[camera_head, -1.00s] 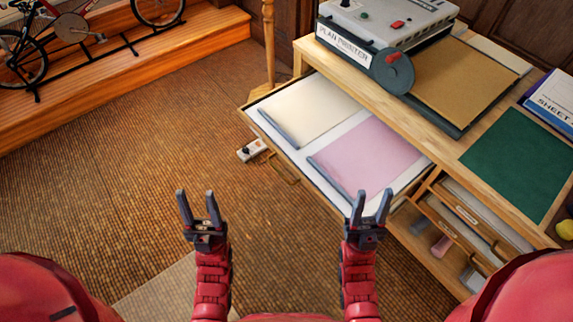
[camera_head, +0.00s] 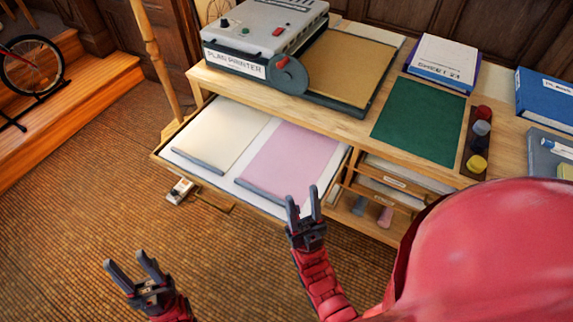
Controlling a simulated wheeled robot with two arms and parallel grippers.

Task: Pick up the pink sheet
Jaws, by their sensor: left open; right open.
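The pink sheet (camera_head: 292,156) lies flat in the open drawer (camera_head: 162,155), to the right of a cream sheet (camera_head: 222,136). A grey bar (camera_head: 262,193) runs along its front edge. My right gripper (camera_head: 303,194) is open and empty, in front of the sheet's near right corner in the picture; I cannot tell its height above the drawer. My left gripper (camera_head: 133,262) is open and empty at the lower left, over the floor and away from the drawer.
A plan printer (camera_head: 235,62) stands on the desk above the drawer. A green mat (camera_head: 419,113), a sheet box (camera_head: 443,62) and a blue binder (camera_head: 546,97) lie to the right. Small open shelves (camera_head: 395,182) sit beside the drawer. A power strip (camera_head: 180,190) lies on the floor.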

